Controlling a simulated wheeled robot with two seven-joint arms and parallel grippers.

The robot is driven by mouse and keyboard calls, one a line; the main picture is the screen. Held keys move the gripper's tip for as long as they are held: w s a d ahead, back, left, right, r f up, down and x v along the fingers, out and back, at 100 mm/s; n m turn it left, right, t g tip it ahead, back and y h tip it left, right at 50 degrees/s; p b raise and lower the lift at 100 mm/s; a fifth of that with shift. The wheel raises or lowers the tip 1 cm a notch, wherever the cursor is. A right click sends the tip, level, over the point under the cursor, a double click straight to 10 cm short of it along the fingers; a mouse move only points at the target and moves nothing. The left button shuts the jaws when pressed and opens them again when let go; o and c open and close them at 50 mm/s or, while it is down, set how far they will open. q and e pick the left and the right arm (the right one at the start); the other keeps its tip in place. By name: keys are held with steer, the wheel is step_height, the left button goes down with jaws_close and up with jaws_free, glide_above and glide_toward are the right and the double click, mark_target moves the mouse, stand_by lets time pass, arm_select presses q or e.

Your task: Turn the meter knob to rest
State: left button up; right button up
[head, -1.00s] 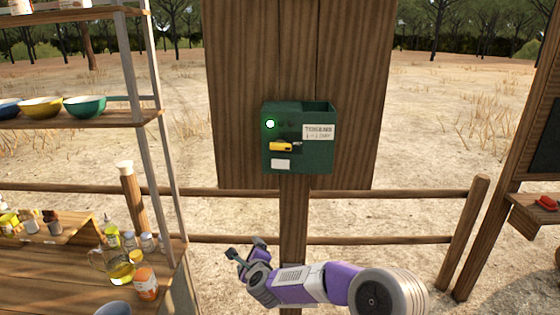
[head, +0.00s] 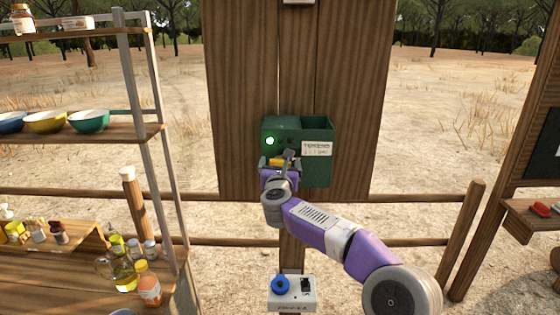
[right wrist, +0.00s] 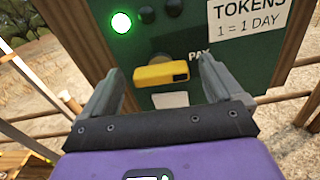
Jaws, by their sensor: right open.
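The green meter box (head: 320,170) is fixed to a wooden board, with a lit green light and a "TOKENS 1 = 1 DAY" label. Its yellow knob (right wrist: 158,75) lies nearly level below the light, slightly tilted, its dark end to the right near the word "PAY". In the head view the knob (head: 279,162) is partly covered by my gripper. My right gripper (right wrist: 157,82) is open in front of the knob, one finger on each side, with gaps showing. Whether the fingertips reach past the knob's front is unclear. My left gripper is not in view.
A shelf (head: 80,135) with bowls stands at the left, above a counter with bottles. A small white box with a blue knob (head: 281,285) is below the meter. A wooden rail fence runs behind. Open dry ground lies beyond.

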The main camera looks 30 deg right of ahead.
steer(key=shift+w+d, duration=0.25)
steer(key=shift+w, duration=0.15)
steer(key=shift+c, duration=0.2)
steer(key=c, duration=1)
